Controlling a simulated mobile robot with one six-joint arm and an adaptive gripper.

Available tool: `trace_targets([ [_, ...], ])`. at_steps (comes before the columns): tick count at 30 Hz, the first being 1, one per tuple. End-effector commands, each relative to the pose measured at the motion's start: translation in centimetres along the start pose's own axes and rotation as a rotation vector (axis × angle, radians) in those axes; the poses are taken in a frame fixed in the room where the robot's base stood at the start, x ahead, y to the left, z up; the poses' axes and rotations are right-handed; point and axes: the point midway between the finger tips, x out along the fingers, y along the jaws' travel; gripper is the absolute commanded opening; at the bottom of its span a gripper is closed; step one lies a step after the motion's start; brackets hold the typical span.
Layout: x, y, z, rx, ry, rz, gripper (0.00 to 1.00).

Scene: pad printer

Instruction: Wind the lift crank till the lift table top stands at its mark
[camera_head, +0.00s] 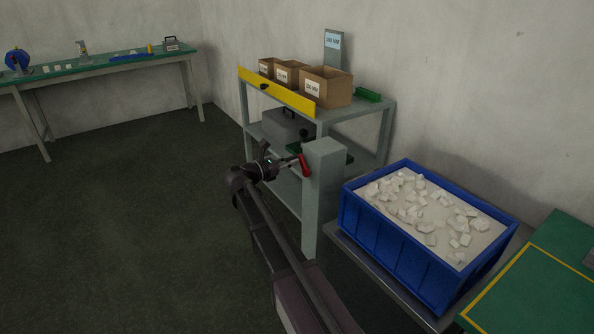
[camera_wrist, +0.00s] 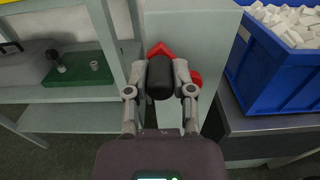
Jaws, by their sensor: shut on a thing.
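The lift crank (camera_head: 305,165) is a red arm on the side of a grey-green post (camera_head: 324,158). In the wrist view its red arm (camera_wrist: 195,78) shows behind a black handle (camera_wrist: 160,78). My gripper (camera_wrist: 160,84) has a finger on each side of the black handle and is shut on it. In the head view my gripper (camera_head: 288,162) reaches the crank from the left. The lift table top (camera_head: 342,234) is a grey slab right of the post, under a blue crate (camera_head: 395,249). I cannot make out the mark.
The blue crate holds many white pieces. A grey shelf rack (camera_head: 378,108) with cardboard boxes (camera_head: 325,88) and a yellow front bar (camera_head: 275,90) stands behind the post. A green table (camera_head: 540,290) is at the right. The floor at the left is clear.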

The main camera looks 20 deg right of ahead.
Motion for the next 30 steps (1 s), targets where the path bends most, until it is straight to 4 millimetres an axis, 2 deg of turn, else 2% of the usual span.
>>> trace_targets([
  [8,-0.1,0.1,-0.4,0.001,0.006,0.000,0.00],
  [19,0.0,1.4,-2.7,0.001,0.006,-0.004,0.00],
  [30,0.0,1.5,-2.8,0.001,0.006,-0.005,0.00],
])
